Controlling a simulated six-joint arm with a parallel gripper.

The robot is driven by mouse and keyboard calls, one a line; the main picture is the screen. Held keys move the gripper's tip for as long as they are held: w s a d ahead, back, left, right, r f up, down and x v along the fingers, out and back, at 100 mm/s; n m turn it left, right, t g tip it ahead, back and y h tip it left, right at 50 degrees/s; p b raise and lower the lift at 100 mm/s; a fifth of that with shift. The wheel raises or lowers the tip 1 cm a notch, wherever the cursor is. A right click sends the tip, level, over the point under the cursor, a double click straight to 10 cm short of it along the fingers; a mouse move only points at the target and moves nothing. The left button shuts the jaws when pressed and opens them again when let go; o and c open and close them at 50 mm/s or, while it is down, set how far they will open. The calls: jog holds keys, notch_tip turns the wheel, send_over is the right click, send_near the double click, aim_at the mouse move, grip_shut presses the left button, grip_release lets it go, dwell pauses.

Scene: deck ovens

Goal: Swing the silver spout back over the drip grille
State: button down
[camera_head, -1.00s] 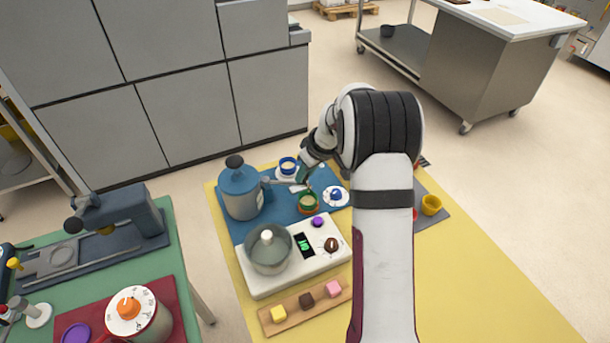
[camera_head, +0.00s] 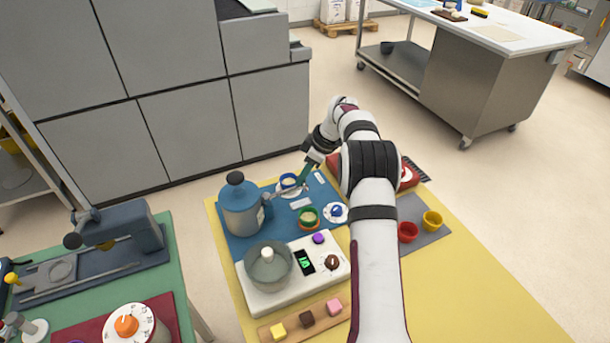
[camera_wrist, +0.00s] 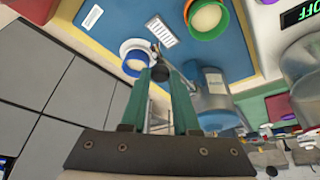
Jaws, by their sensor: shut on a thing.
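The blue dispenser (camera_head: 243,210) with a black lid knob stands on a blue mat; it also shows in the wrist view (camera_wrist: 212,102). Its silver spout (camera_head: 281,194) points right, toward the cups. My gripper (camera_head: 303,185) is at the spout's outer end. In the wrist view my gripper (camera_wrist: 160,75) has its green fingers around a dark knob at that end, close to the blue cup (camera_wrist: 135,65) on its white saucer. I cannot make out the drip grille clearly.
The green cup (camera_head: 308,216) stands on the mat nearer me. A glass-lidded pot (camera_head: 268,268) sits on the white scale-like unit (camera_head: 330,266) in front. Red (camera_head: 407,232) and yellow (camera_head: 432,220) cups stand to the right. The yellow tabletop at front right is clear.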

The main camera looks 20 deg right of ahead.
dwell(0.3)
jog(key=c, duration=0.7)
grip_release()
jog(key=v, duration=1.5)
jog(key=shift+r, duration=0.4)
